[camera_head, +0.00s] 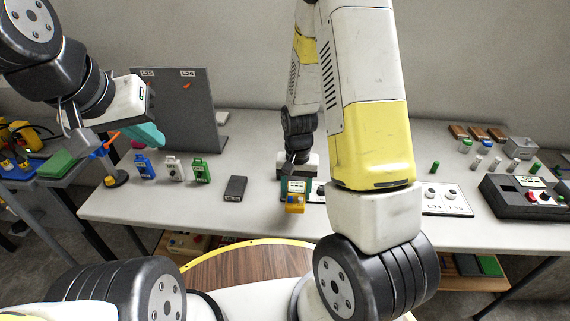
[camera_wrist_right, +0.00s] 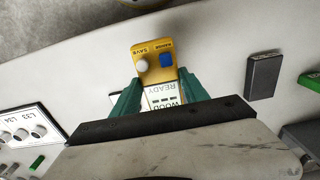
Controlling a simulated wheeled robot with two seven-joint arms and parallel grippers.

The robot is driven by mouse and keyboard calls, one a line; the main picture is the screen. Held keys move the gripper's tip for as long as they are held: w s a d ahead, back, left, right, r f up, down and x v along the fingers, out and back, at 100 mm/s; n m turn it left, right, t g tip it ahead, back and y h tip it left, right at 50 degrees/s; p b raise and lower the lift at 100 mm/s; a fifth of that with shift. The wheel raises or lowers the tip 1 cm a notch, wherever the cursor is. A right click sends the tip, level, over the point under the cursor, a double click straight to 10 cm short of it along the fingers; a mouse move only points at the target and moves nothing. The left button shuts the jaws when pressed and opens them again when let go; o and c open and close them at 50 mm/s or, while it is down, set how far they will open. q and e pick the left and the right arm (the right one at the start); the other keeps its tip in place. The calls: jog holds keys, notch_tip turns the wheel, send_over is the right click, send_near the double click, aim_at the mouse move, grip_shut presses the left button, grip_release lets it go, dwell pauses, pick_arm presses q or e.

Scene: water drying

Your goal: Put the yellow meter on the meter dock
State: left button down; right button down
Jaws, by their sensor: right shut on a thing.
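The yellow meter (camera_head: 295,203) is in my right gripper (camera_head: 296,186), above the front part of the light table. In the right wrist view the meter (camera_wrist_right: 154,62) shows a white knob, a blue button and a screen reading "WOOD READY". The teal fingers of the right gripper (camera_wrist_right: 155,101) are shut on its two sides. A dark grey flat block (camera_head: 235,188) lies on the table left of the meter; it also shows in the right wrist view (camera_wrist_right: 263,75). I cannot tell whether it is the meter dock. My left gripper (camera_head: 148,135) is at the upper left, its opening unclear.
Blue, white and green tagged items (camera_head: 174,169) stand left of the block, before a grey upright panel (camera_head: 180,105). White labelled plates (camera_head: 447,200) lie to the right. A black device box (camera_head: 525,200) and several small cylinders are at the far right. The table around the block is clear.

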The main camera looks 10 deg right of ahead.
jog(key=w, duration=0.3)
jog(key=w+d, duration=0.1)
jog(key=w, duration=0.2)
jog(key=w+d+f, duration=0.1)
jog(key=w, duration=0.3)
jog(key=shift+w+f, duration=0.2)
jog(key=shift+f, duration=1.55)
jog(key=c, duration=0.6)
grip_release()
jog(key=shift+f, duration=0.15)
